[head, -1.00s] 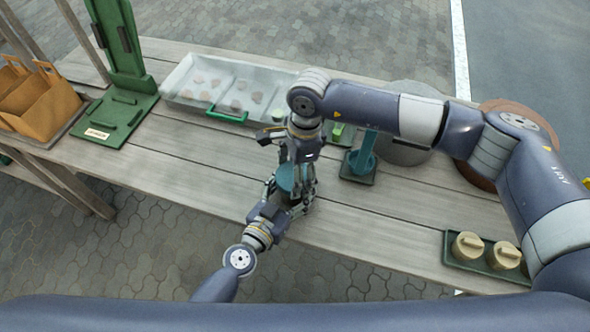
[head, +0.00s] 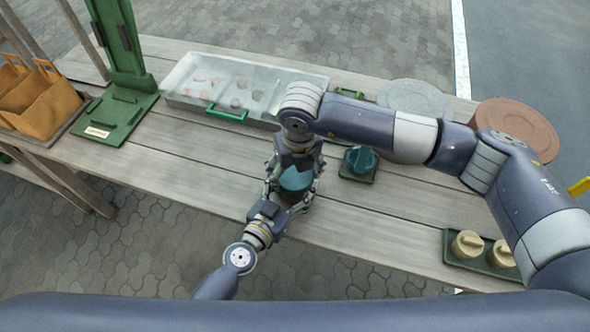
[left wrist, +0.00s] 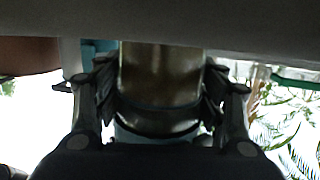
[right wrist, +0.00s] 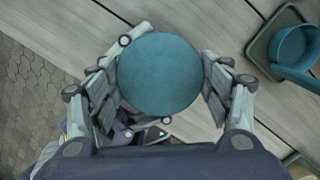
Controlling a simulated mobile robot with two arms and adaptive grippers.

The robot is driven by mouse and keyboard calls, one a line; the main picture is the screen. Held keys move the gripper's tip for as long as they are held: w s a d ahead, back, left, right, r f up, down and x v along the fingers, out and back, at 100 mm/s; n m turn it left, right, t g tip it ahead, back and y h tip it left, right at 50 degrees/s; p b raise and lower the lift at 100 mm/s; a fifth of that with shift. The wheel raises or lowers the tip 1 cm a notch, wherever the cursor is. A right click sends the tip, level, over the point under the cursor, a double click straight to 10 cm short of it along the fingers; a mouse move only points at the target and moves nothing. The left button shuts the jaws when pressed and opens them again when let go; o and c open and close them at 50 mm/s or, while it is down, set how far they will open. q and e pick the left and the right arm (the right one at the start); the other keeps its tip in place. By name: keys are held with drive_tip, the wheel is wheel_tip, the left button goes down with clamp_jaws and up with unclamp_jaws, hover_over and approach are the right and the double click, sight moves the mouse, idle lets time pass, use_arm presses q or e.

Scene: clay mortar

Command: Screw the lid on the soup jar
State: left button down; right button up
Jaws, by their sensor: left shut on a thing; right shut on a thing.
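The round teal lid (head: 297,180) lies between the fingers of my right gripper (right wrist: 160,80), which is shut on it from above. In the right wrist view its flat top (right wrist: 158,72) fills the space between the fingers. My left gripper (head: 285,192) is shut on the soup jar around its side, just below the lid. In the left wrist view the jar (left wrist: 160,85) is a glossy brownish-grey cylinder between the fingers. The lid is directly over the jar; whether its thread is engaged is hidden by the fingers.
A teal cup-like thing (head: 361,158) stands on a small dark green base to the right. A clear tray (head: 190,72) with green handles is behind. Grey (head: 415,97) and brown (head: 517,128) discs lie back right. Two beige lidded jars (head: 467,244) stand front right. The front left tabletop is clear.

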use_arm(q)
drive_tip(key=shift+f, duration=0.1)
use_arm(e)
drive_tip(key=m, duration=0.5)
drive_tip(key=shift+a+h, duration=0.1)
drive_tip(key=shift+h, duration=0.2)
drive_tip(key=m, duration=0.3)
drive_tip(key=m+h, duration=0.1)
drive_tip(key=m, duration=0.4)
drive_tip(key=shift+a+m, duration=0.1)
drive_tip(key=shift+m, duration=0.3)
drive_tip(key=m, duration=0.4)
drive_tip(key=shift+g, duration=0.3)
drive_tip(key=o, duration=0.8)
drive_tip(key=shift+o, duration=0.2)
wheel_tip(320, 180, up, 12)
drive_tip(key=a, duration=0.1)
drive_tip(key=shift+s, duration=0.25)
